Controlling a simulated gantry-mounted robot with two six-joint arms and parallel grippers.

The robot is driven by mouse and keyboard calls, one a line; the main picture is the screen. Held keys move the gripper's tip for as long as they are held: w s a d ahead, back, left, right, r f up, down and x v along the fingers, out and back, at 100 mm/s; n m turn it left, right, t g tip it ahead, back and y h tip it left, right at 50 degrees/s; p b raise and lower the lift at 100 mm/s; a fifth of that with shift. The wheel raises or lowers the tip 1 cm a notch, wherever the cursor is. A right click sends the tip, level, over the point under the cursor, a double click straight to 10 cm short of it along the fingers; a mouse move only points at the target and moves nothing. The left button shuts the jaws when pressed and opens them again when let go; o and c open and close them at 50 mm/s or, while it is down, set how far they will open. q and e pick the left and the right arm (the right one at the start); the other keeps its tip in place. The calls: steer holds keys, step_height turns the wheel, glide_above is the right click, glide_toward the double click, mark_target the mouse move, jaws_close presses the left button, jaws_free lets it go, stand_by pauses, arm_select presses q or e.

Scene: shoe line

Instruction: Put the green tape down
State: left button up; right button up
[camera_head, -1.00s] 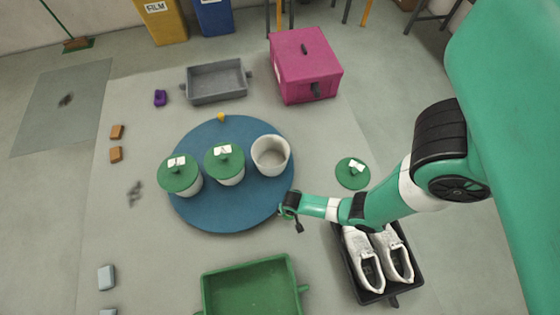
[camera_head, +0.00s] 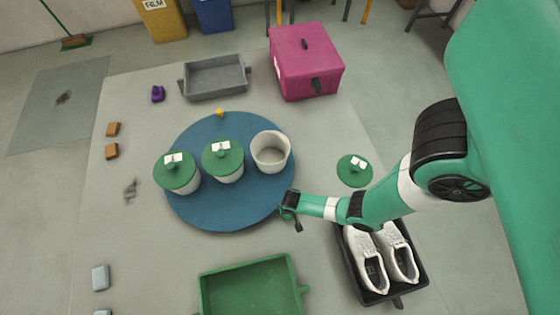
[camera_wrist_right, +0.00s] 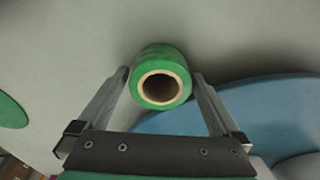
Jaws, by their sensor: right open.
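The green tape (camera_wrist_right: 160,77) is a roll with a brown core, its open end facing the camera in the right wrist view. My right gripper (camera_wrist_right: 160,78) is open, with one finger on each side of the roll and its fingertips close to the roll's sides. I cannot tell whether the roll rests on the grey surface behind it. In the head view my right gripper (camera_head: 290,212) is by the right edge of the blue round mat (camera_head: 240,210); the tape cannot be made out clearly there. My left gripper is not in view.
On the mat stand two green-lidded pots (camera_head: 176,178) (camera_head: 223,166) and an open white pot (camera_head: 270,158). A green lid (camera_head: 354,178) lies right of it. A black tray (camera_head: 355,276) holds white shoes. A green tray (camera_head: 205,290), grey tray (camera_head: 185,86) and pink box (camera_head: 308,75) surround it.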

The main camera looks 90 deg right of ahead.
step_height(320, 180, up, 12)
steer(key=a+p, duration=0.1)
steer(key=p, duration=1)
steer(key=shift+s+a, duration=0.2)
